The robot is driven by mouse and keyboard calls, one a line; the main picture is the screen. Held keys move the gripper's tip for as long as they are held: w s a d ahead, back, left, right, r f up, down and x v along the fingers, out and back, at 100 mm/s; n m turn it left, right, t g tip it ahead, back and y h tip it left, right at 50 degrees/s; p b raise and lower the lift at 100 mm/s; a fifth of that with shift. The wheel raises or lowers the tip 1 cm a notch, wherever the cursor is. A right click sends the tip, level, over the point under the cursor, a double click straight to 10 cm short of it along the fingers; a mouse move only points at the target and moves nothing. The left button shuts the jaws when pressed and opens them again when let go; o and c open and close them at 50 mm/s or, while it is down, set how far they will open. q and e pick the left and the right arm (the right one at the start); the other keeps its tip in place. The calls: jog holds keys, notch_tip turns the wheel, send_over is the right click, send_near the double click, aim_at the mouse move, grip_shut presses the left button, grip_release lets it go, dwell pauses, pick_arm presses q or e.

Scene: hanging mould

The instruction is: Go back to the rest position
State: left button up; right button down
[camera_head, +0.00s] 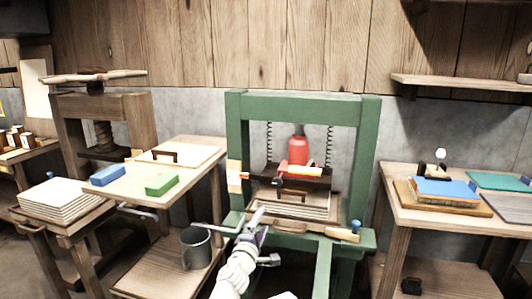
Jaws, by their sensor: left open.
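My left gripper (262,234) is open and empty, low in the middle of the head view, in front of the green press frame (368,150). My white left arm comes up from the bottom edge behind it. A mould board with a dark handle (293,195) lies on the press bed, beyond the gripper. A red jack (298,150) stands above the dark press plate, between two hanging springs. My right gripper is not in view.
A grey bucket (196,248) stands on a low shelf left of my gripper. A left table (130,188) holds a blue block (108,176) and a green block (161,184). A right table (405,212) holds boards and a blue sheet (444,189). A wooden screw press stands at far left.

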pick_arm(q)
jog(key=s+d+f+m+g+h, duration=0.35)
jog(key=s+m+g+h, duration=0.2)
jog(key=m, duration=0.45)
jog(key=s+f+m+g+y, duration=0.2)
jog(key=s+f+m+g, duration=0.35)
jog(key=f, duration=0.35)
jog(key=s+a+f+g+y, duration=0.3)
jog(key=s+a+f+y, duration=0.2)
jog(key=s+a, duration=0.3)
jog(key=s+a+f+g+y, duration=0.35)
jog(key=s+a+f, duration=0.25)
jog(key=a, duration=0.5)
jog(key=s+d+m+y, duration=0.2)
jog(key=s+d+m, duration=0.25)
jog(key=d, duration=0.65)
notch_tip(320, 180, up, 26)
jog(key=p, duration=2.6)
jog(key=shift+s+r+g, duration=0.15)
jog(key=shift+s+g, duration=0.1)
jog(key=shift+g, duration=0.1)
